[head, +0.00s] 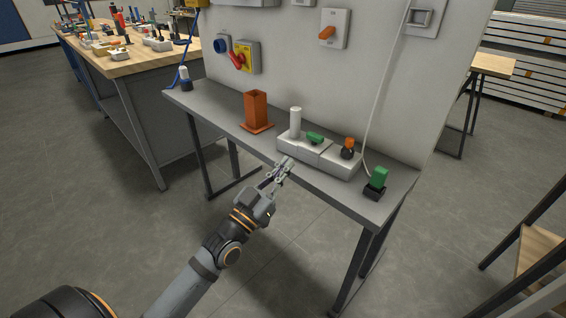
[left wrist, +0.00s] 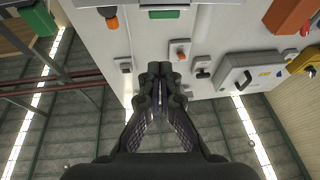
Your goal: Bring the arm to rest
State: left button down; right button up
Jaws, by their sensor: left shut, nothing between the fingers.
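My left gripper (head: 285,165) is in the middle of the head view, at the front edge of the grey shelf table (head: 225,113). Its fingers point at the white block unit (head: 288,147), just short of it as seen from the head. In the left wrist view the fingers (left wrist: 153,72) meet at their tips, with nothing between them. My left arm (head: 200,280) reaches in from the bottom left. My right gripper does not show in either view.
On the shelf table stand an orange square tube (head: 256,110), a white post (head: 295,122), a green piece (head: 314,138), an orange-topped knob (head: 348,147) and a green block (head: 379,177) in a black base. A wall panel (head: 290,60) with switches rises behind. A wooden bench (head: 130,58) stands left.

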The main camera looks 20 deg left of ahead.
pick_arm(q)
jog(key=shift+s, duration=0.15)
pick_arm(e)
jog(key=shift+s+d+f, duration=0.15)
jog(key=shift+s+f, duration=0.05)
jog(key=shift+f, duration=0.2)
pick_arm(q)
jog(key=shift+f, duration=0.15)
